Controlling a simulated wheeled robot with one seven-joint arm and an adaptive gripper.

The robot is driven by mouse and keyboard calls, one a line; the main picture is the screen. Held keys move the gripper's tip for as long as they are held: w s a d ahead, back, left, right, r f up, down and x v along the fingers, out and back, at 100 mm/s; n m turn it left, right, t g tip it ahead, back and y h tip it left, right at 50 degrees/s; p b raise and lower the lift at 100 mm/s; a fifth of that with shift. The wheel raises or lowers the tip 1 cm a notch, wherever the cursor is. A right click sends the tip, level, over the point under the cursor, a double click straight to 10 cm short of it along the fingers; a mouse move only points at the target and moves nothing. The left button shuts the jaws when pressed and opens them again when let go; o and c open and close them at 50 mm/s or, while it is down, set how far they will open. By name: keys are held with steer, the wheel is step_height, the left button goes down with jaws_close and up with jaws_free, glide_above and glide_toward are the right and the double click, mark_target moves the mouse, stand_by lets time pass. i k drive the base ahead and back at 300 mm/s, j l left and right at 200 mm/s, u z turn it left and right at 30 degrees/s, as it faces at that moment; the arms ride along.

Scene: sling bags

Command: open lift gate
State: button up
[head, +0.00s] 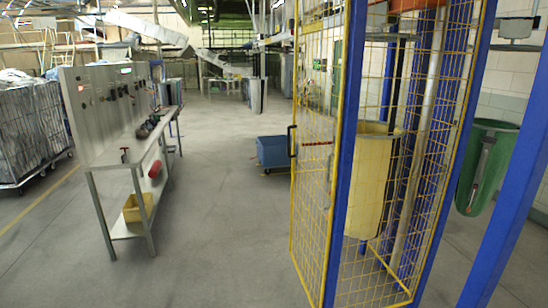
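The lift gate (312,200) is a tall yellow wire-mesh panel right of centre in the head view. A black handle (291,141) sits on its left edge at mid height. A red bar (318,144) runs across it near that height. Its right edge lies beside a blue post (346,150). I cannot tell for sure whether the gate is shut or ajar. A yellow sling bag (370,180) hangs behind the mesh. My gripper is not in view.
A metal workbench (130,150) with tools and a yellow bin (138,207) stands left. A blue cart (273,152) sits behind the gate's left edge. A green bag (486,165) hangs right. The grey floor between bench and gate is clear.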

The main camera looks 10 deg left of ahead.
mark_target(330, 204)
steer(key=i+j+u, duration=0.15)
steer(key=i+j, duration=0.35)
steer(key=j, duration=0.2)
steer(key=i+j+u, duration=0.1)
steer(key=i+j, duration=0.4)
steer(key=j, duration=0.15)
steer(key=i+l, duration=0.35)
steer(key=i, duration=0.25)
steer(key=i+l+u, duration=0.15)
steer(key=i+l, duration=0.25)
steer(key=i, duration=0.25)
steer(key=i+j+u, duration=0.4)
steer(key=i+j, duration=0.1)
steer(key=i, duration=0.1)
